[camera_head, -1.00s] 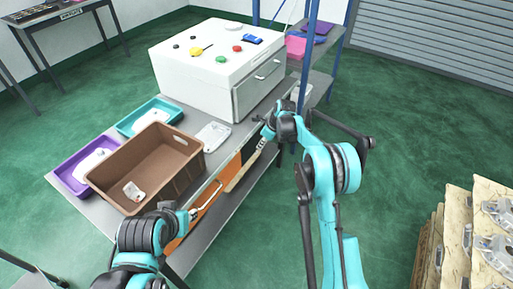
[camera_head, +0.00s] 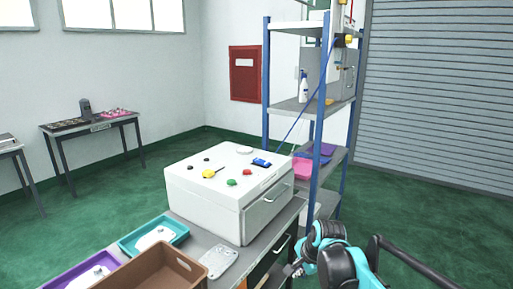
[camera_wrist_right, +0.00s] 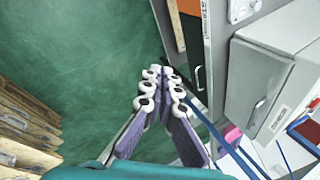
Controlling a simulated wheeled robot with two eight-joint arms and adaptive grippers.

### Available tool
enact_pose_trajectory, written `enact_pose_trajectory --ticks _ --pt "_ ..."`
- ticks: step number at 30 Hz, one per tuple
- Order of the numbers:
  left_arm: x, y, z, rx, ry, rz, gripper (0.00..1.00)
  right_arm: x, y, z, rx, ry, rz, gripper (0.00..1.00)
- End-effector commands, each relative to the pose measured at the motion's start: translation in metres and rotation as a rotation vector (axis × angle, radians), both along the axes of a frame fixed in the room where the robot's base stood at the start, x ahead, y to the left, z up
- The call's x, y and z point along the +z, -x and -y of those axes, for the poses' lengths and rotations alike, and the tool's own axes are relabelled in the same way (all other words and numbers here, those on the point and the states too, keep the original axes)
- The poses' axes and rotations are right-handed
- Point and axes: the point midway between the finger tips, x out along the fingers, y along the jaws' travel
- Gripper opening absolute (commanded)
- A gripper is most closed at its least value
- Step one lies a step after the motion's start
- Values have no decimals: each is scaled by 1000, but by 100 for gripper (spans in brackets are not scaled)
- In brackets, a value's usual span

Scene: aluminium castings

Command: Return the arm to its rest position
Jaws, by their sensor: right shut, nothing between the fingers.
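My right arm, teal and black, shows at the lower right of the head view, beside the workbench's right end. Its gripper (camera_head: 294,270) is small and partly cut off there, near the bench's front side. In the right wrist view the right gripper (camera_wrist_right: 165,78) is shut and empty, with its fingers together above the green floor beside the bench. It appears to touch nothing. My left arm and gripper are not in view.
A white machine box (camera_head: 215,190) stands on the bench. A metal casting (camera_head: 218,261), a brown crate (camera_head: 190,264), a teal tray (camera_head: 181,229) and a purple tray (camera_head: 62,282) are there too. A blue-post shelf (camera_head: 318,120) stands behind. Wooden crates (camera_wrist_right: 25,125) are left in the wrist view.

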Motion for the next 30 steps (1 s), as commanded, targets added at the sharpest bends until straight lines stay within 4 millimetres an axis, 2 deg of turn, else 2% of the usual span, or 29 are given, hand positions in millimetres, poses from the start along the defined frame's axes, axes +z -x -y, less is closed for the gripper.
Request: enact_pose_trajectory --ticks 1,7,12,15,18,21,30 --pt "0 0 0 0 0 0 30 8 23 6 67 45 27 0" --pt "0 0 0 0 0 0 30 21 105 26 379 258 139 0" --pt "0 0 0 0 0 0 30 11 171 41 639 452 214 0" --pt "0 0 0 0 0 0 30 -1 201 47 768 556 244 0" --pt "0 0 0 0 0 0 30 -12 221 52 867 635 263 0" --pt "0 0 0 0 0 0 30 -20 233 55 931 685 272 0" --pt "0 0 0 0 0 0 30 -23 238 56 959 709 277 0"
